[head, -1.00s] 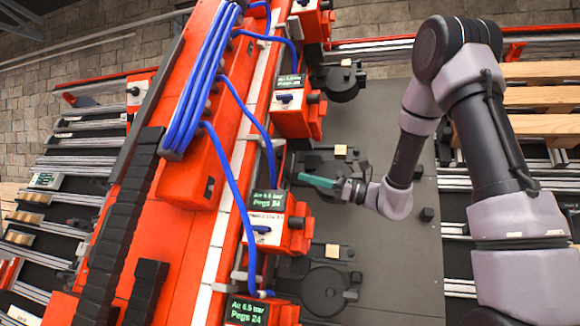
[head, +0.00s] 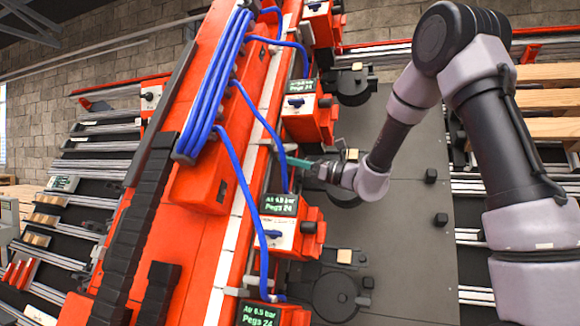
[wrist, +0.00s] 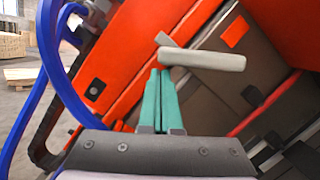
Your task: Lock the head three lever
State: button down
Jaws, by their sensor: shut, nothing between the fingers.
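My gripper (head: 294,161) is at the white-edged side of the red gantry beam, between two red head units. In the wrist view its teal fingers (wrist: 160,90) are together, with nothing held. A pale grey lever (wrist: 205,59) lies across just past the fingertips, close to or touching them; I cannot tell which. The upper red head (head: 308,118) has a small dark blue handle (head: 296,102). No head number is readable.
Blue hoses (head: 259,115) loop close beside my gripper and also show at the left of the wrist view (wrist: 50,70). Another display unit (head: 262,312) is at the bottom. Wooden pallets (head: 550,100) lie at the far right.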

dwell(0.3)
jog(key=shift+s+r+m, duration=0.1)
jog(key=shift+r+m, duration=0.15)
jog(key=shift+m, duration=0.15)
jog(key=shift+s+a+r+m+t, duration=0.1)
jog(key=shift+r+m+t, duration=0.15)
jog(key=shift+m+t, duration=0.2)
jog(key=shift+s+r+m+t+h, duration=0.1)
jog(key=shift+r+m+t+h, duration=0.3)
jog(key=shift+r+m, duration=0.95)
jog(key=shift+s+r+m+t+h, duration=0.15)
jog(key=shift+r+m+t, duration=0.3)
jog(key=shift+r+m, duration=0.9)
jog(key=shift+f+m, duration=0.35)
jog(key=shift+w, duration=0.1)
